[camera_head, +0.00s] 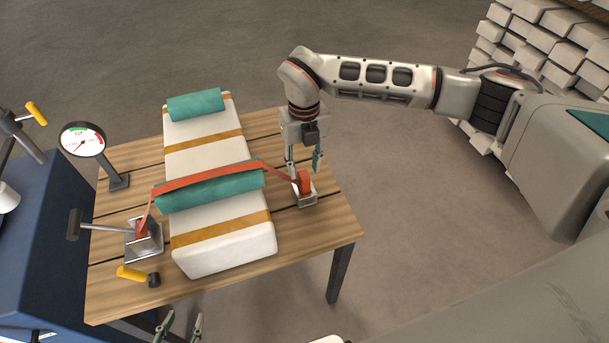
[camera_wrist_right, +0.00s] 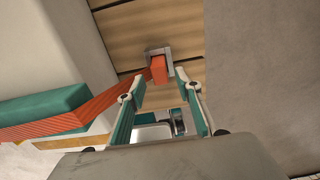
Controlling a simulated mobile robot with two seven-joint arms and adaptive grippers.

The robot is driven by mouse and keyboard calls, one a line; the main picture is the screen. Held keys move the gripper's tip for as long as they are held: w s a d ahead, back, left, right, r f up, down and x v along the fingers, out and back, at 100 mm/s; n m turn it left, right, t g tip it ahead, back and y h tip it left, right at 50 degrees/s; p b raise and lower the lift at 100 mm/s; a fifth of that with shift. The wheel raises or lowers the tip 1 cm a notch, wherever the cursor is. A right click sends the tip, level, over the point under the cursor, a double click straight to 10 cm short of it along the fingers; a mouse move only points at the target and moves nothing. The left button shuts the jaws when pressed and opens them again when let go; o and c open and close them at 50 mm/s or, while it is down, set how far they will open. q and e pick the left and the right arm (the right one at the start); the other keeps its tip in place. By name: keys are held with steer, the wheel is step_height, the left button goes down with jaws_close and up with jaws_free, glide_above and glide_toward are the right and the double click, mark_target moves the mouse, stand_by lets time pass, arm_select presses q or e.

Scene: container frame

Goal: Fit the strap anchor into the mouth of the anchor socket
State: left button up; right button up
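The strap anchor is an orange-red block (camera_head: 304,181) at the right end of the orange strap (camera_head: 205,176). It stands upright at the metal anchor socket (camera_head: 306,200) by the table's right edge, its lower end seemingly inside the mouth; I cannot tell how deep. In the right wrist view the anchor (camera_wrist_right: 158,68) shows against the grey socket (camera_wrist_right: 153,50). My right gripper (camera_head: 304,172) is above the anchor, its fingers apart, one on each side; the fingertips (camera_wrist_right: 161,77) show gaps to it. My left gripper (camera_head: 181,320) is open and empty at the bottom edge.
A white padded bundle (camera_head: 217,246) with teal rolls lies across the wooden table (camera_head: 320,232). A metal buckle base with a lever (camera_head: 147,243), a yellow-handled tool (camera_head: 138,275) and a dial gauge (camera_head: 83,141) are at left. A blue cabinet (camera_head: 45,235) stands beside the table.

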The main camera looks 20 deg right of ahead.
step_height(320, 180, up, 6)
steer(key=shift+r, duration=0.15)
stand_by(0.5)
steer(key=shift+s, duration=0.1)
